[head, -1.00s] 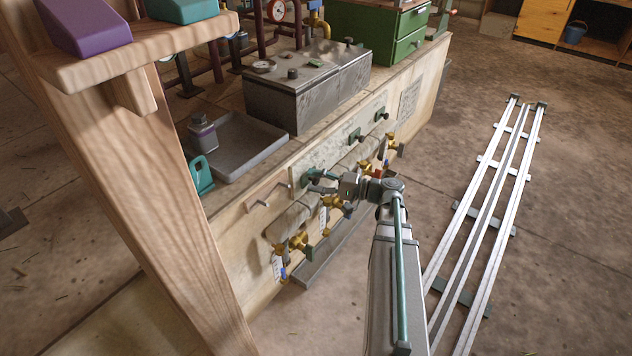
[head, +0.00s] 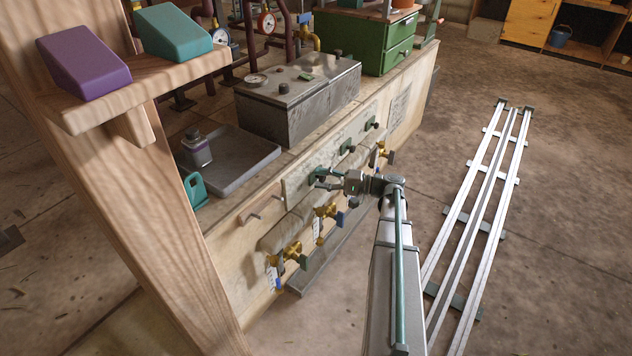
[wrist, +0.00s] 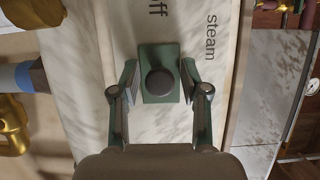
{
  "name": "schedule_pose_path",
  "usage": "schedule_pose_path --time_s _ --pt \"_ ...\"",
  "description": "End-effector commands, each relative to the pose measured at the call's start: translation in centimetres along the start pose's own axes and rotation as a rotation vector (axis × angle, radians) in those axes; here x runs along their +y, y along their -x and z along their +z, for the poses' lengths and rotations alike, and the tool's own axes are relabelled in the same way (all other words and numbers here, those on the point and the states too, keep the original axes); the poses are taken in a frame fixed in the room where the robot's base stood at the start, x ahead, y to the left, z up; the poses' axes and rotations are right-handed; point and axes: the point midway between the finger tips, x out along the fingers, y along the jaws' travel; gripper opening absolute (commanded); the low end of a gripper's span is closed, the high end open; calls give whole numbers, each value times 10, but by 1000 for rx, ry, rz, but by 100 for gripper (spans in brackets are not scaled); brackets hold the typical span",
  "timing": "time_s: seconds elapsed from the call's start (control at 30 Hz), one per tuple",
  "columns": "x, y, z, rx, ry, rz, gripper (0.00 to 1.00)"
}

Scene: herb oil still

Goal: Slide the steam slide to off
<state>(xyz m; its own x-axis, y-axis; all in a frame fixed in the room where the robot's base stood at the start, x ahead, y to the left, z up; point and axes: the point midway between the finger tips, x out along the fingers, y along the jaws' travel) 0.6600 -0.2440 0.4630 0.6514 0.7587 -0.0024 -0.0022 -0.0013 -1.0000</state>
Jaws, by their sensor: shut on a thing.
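The steam slide (wrist: 161,82), a green block with a dark round knob, sits on a pale marbled panel (wrist: 160,128). My gripper (wrist: 159,72) is shut on it, one finger on each side. The word "steam" and the partly cut-off letters "ff" show above it in the wrist view. In the head view my gripper (head: 325,178) is at the near, left part of the panel (head: 297,188), and its fingers partly hide the slide.
Two more dark-knobbed slides (head: 347,147) sit farther right along the panel. Brass valves (head: 290,252) with coloured handles stick out below it. A peg rack (head: 262,211) is to the left. A metal tank (head: 290,105) stands above. Floor rails (head: 480,210) run at right.

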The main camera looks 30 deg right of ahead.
Motion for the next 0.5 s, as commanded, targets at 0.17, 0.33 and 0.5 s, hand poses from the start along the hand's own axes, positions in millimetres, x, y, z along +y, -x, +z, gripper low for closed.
schedule_pose_path --time_s 0.17,0.33,0.5 --pt "0 1 -4 13 2 -3 0" --pt "0 1 -5 14 2 -3 53" --pt "0 1 -4 11 2 -2 53"
